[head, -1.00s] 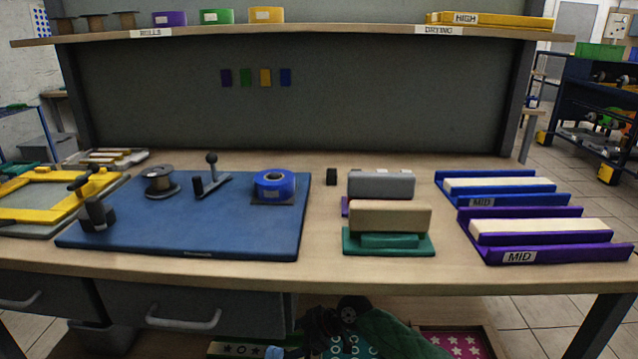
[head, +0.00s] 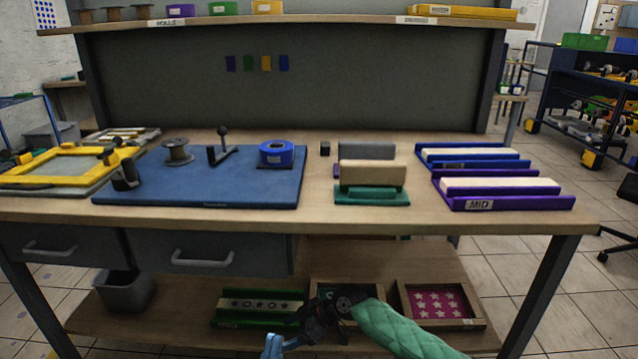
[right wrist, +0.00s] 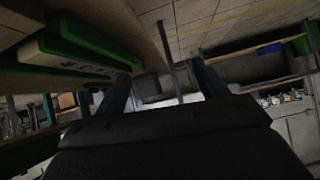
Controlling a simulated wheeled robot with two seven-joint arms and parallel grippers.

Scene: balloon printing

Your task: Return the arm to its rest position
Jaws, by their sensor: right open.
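My right arm comes in from the lower right of the head view with a green padded sleeve (head: 400,328) and a dark wrist. Its gripper (head: 272,345) has light blue fingers at the bottom edge, in front of the lower shelf. In the right wrist view the two fingers stand apart with nothing between them (right wrist: 160,88). It is open and empty. My left gripper is not in view.
The workbench (head: 330,218) carries a blue mat (head: 240,185), a yellow frame (head: 60,152) and blue and purple MID trays (head: 500,203).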

